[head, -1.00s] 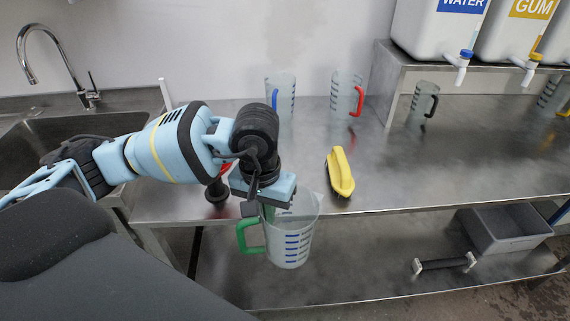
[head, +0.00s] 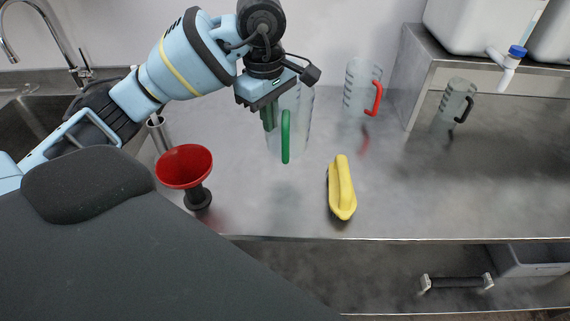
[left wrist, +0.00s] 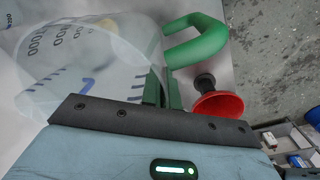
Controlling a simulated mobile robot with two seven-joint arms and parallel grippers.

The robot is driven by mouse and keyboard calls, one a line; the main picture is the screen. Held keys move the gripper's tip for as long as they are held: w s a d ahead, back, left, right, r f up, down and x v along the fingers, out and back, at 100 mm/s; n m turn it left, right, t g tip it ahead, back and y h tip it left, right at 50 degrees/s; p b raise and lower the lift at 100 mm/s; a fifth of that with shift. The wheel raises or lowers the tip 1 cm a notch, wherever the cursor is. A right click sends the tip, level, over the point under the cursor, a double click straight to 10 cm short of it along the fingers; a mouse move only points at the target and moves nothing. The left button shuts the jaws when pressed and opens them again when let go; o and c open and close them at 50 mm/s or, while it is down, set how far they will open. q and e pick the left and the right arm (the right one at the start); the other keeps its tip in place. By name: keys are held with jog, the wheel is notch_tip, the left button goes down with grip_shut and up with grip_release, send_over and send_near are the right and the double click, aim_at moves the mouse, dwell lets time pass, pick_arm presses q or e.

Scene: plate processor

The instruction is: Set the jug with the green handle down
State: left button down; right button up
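The clear jug with the green handle (head: 286,137) is upright over the back of the steel counter, its handle facing me. My left gripper (head: 268,116) is at the jug's upper wall beside the handle. In the left wrist view, the fingers (left wrist: 161,91) sit on either side of the wall of the jug (left wrist: 108,55), and the green handle (left wrist: 200,42) curves away to the right. I cannot tell whether the jug's base touches the counter. My right gripper is not in view.
A red funnel (head: 185,166) stands front left and a yellow brush-like tool (head: 342,188) lies front centre. A red-handled jug (head: 360,88) and a black-handled jug (head: 453,104) stand behind, to the right. The counter (head: 250,205) is clear between funnel and yellow tool.

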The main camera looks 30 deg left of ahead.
pick_arm(q)
send_over(273, 154)
notch_tip(273, 154, down, 5)
jog(key=shift+s+a+r, duration=0.1)
jog(key=shift+s+r, duration=0.05)
jog(key=shift+f, duration=0.5)
notch_tip(273, 154, down, 4)
jog(key=shift+r, duration=0.1)
jog(key=c, duration=1.7)
grip_release()
